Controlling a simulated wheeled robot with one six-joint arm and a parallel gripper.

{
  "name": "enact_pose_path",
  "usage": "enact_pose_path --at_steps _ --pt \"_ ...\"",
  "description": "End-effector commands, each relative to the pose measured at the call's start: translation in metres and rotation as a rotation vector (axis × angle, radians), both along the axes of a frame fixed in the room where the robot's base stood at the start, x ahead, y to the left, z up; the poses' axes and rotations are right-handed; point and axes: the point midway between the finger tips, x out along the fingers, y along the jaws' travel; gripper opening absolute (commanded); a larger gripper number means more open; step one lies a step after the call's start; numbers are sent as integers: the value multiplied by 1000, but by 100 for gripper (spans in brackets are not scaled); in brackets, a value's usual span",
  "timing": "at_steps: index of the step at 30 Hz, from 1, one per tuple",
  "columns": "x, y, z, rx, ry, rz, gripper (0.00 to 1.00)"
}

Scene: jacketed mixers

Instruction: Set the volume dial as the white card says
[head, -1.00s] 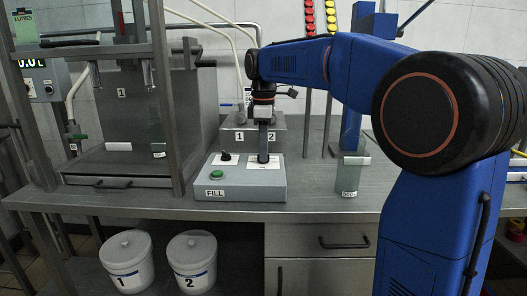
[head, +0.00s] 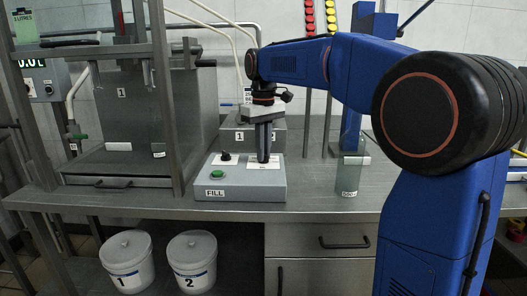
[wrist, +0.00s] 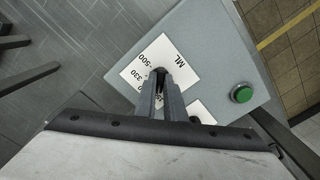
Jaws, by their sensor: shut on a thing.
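The volume dial (wrist: 160,71) is a small dark knob on a white plate (wrist: 170,58) marked ML, with 330 and 500 readable and other marks covered. The plate is on top of the grey FILL control box (head: 240,188). My gripper (head: 263,158) points straight down over the right plate of the box. In the wrist view my gripper (wrist: 161,78) is shut on the dial, and its fingers hide most of it, so its pointer cannot be read. I cannot make out a white card with a readable instruction.
A second black knob (head: 225,156) and a green button (head: 217,175) are on the same box. A glass beaker (head: 348,176) stands to the right on the bench. A frame post stands close left. Buckets labelled 1 (head: 127,262) and 2 (head: 191,261) are below.

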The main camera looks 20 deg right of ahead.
Motion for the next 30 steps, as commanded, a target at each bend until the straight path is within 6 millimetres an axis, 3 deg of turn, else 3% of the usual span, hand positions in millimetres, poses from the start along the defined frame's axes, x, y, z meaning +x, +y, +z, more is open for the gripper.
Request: enact_pose_path --at_steps 18,30 --pt "0 0 1 1 -2 -533 0" --pt "0 0 1 1 -3 -691 0"
